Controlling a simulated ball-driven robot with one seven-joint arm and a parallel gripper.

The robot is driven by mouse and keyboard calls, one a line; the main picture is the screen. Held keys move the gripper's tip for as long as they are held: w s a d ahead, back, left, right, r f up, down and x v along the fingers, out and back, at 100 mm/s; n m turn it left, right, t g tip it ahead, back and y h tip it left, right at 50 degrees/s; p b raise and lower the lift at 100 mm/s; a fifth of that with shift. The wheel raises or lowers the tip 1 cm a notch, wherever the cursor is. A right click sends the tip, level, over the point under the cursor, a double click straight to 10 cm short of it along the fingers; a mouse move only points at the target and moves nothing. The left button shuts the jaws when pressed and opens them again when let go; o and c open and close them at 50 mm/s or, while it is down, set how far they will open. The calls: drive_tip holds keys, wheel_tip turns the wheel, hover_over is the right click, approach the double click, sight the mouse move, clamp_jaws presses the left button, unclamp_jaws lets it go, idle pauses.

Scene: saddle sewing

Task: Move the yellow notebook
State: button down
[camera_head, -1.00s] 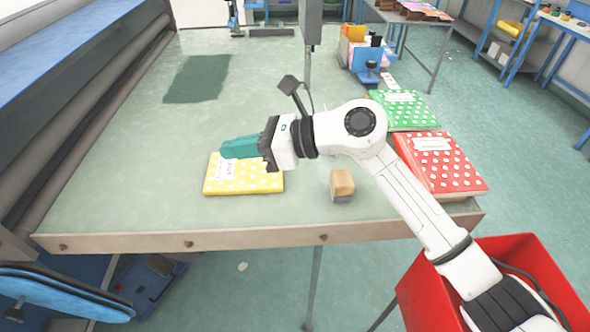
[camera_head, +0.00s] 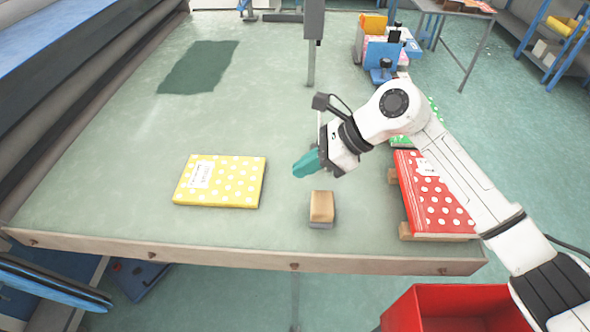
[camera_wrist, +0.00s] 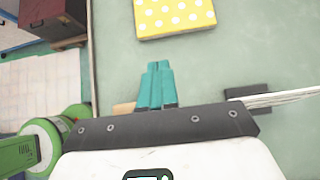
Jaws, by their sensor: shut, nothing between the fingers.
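The yellow notebook (camera_head: 221,181) with white dots and a white label lies flat on the left front part of the table. It also shows at the top of the wrist view (camera_wrist: 176,16). My gripper (camera_head: 306,165) has teal fingers, shut and empty, and hovers to the right of the notebook, apart from it. In the wrist view the fingertips (camera_wrist: 159,66) are together, with a gap of table between them and the notebook.
A wood-topped block (camera_head: 321,208) sits near the front edge, just below my gripper. The red dotted notebook (camera_head: 434,200) lies at the right edge; a green one (camera_head: 401,139) is partly hidden by my arm. A dark green patch (camera_head: 200,66) lies farther back. The table's middle is clear.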

sight(260, 194)
drive_tip(key=p+x, duration=0.2)
drive_tip(key=x, duration=0.7)
drive_tip(key=shift+a+f, duration=0.2)
drive_tip(key=shift+a, duration=0.05)
drive_tip(key=shift+s, duration=0.1)
